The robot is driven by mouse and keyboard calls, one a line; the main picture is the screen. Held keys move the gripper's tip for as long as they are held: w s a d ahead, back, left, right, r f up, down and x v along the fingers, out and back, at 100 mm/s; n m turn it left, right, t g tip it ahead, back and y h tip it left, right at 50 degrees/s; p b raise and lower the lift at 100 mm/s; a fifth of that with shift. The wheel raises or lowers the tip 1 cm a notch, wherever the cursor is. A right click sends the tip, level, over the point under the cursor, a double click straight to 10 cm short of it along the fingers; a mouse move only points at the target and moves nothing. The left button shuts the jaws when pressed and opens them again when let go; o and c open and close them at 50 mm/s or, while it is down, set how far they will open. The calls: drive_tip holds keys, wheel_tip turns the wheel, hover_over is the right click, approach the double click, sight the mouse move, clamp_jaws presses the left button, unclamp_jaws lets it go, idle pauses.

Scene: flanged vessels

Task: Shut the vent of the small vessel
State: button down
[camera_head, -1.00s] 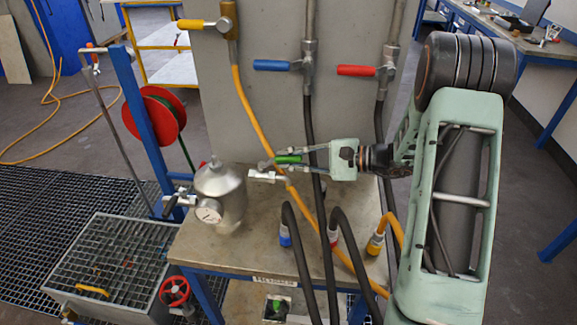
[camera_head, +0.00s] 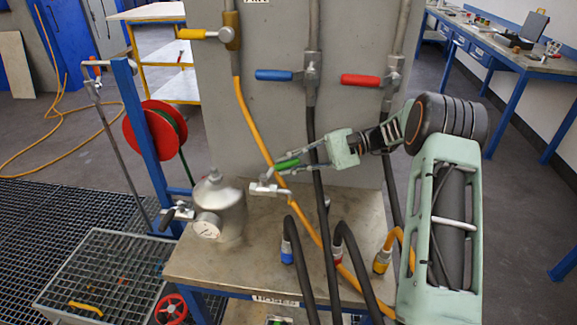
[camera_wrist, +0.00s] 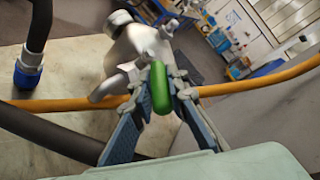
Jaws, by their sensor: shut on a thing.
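The small vessel (camera_head: 218,205) is a silvery metal pot with a round gauge (camera_head: 206,226) on its front, standing on the table's left part. A short metal side pipe with a valve (camera_head: 266,189) sticks out to its right. The valve's green handle (camera_head: 288,164) is above that pipe and slants up to the right. My gripper (camera_head: 284,167) comes from the right and is shut on the green handle. In the wrist view, the green handle (camera_wrist: 160,88) lies between the two fingers, with the metal valve body (camera_wrist: 133,50) beyond. The handle's joint is partly hidden.
A yellow hose (camera_head: 262,136) and black hoses (camera_head: 318,180) run close to my gripper and forearm. Yellow, blue (camera_head: 274,75) and red (camera_head: 360,80) levers sit on the grey panel behind. A red hose reel (camera_head: 155,130) stands left of the vessel.

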idle(0.3)
drive_tip(key=c, duration=1.9)
unclamp_jaws()
drive_tip(key=v, duration=1.2)
drive_tip(key=shift+c, duration=0.2)
